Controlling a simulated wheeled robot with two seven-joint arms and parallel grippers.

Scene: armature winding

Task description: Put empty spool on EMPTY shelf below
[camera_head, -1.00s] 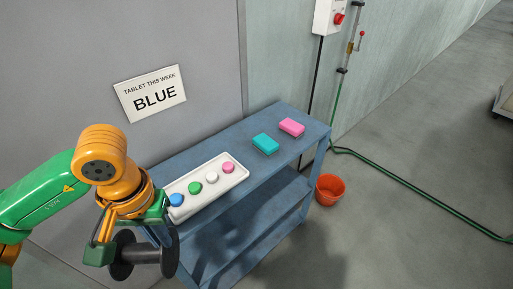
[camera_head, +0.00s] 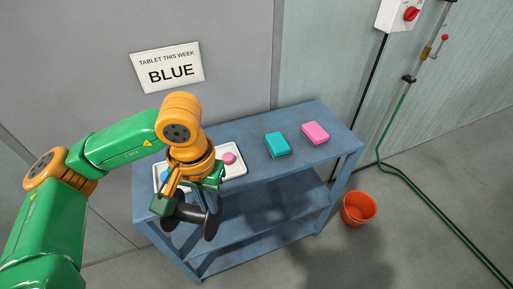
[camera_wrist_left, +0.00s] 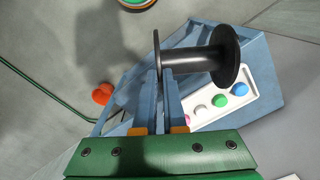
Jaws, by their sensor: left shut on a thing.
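A black empty spool (camera_head: 190,213) is held by my left gripper (camera_head: 195,190) in the head view, in front of the blue shelf unit (camera_head: 293,166) at its left part. In the left wrist view the spool (camera_wrist_left: 195,58) shows with a thin barrel and two round flanges, and my left gripper's fingers (camera_wrist_left: 168,88) are shut at one flange end. The unit has a top and lower shelves below it (camera_head: 285,194). No EMPTY label is readable. My right gripper is in neither current view.
A white tray (camera_head: 238,170) with coloured tablets stands on the top, partly hidden by my gripper. Teal (camera_head: 277,145) and pink (camera_head: 315,132) blocks lie to its right. An orange bucket (camera_head: 358,208) stands on the floor beside the unit. A sign (camera_head: 167,67) reads BLUE.

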